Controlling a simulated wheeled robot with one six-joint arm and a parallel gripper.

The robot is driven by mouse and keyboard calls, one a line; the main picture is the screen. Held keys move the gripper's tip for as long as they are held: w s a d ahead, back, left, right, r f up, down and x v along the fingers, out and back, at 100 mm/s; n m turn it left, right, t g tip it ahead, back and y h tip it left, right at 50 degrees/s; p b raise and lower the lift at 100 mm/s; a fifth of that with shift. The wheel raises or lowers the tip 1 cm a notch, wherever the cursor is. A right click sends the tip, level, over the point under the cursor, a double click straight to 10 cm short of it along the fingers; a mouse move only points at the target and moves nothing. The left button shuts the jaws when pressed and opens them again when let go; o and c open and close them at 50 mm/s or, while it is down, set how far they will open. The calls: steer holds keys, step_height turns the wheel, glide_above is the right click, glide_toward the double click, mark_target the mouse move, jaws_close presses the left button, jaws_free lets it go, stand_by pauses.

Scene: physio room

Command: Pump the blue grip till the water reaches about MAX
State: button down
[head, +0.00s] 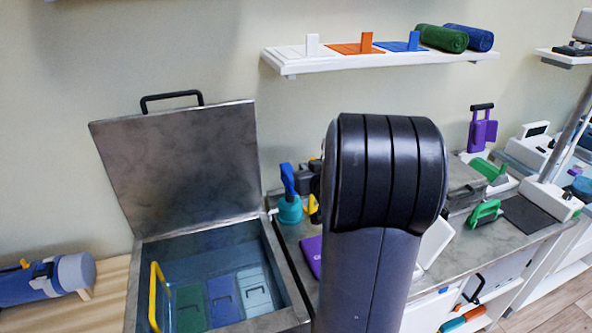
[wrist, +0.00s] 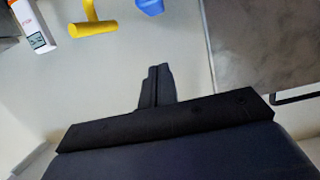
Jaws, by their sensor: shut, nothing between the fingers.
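The blue grip (head: 288,180) stands upright on a teal bell-shaped base (head: 290,210), beside the right rim of the open metal tank (head: 293,287). Water stands in the tank; I cannot make out a MAX mark. My gripper (head: 303,178) is just right of the blue grip in the head view, partly hidden behind my arm. In the wrist view my gripper (wrist: 157,72) is shut and empty. A blue piece, likely the grip (wrist: 150,6), shows at the top edge there, apart from the fingertips in the picture. I cannot tell whether they touch.
The raised metal lid (head: 180,160) leans behind the tank; its edge shows in the wrist view (wrist: 265,45). A yellow handle (head: 154,297) and several coloured packs are in the tank. A yellow T-shaped handle (wrist: 92,27) and a white display device (wrist: 38,35) are near my gripper.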

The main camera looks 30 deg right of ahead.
steer(key=p+x, duration=0.1)
steer(key=x, duration=0.8)
steer(key=shift+w+p, duration=0.3)
steer(key=shift+p, duration=0.05)
step_height(320, 180, down, 2)
steer(key=shift+w+f, duration=0.2)
steer(key=shift+f, duration=0.9)
step_height(320, 180, down, 6)
steer(key=b, duration=0.5)
steer(key=shift+r+b, duration=0.1)
steer(key=shift+b, duration=0.25)
steer(key=shift+s, duration=0.1)
steer(key=shift+r, duration=0.1)
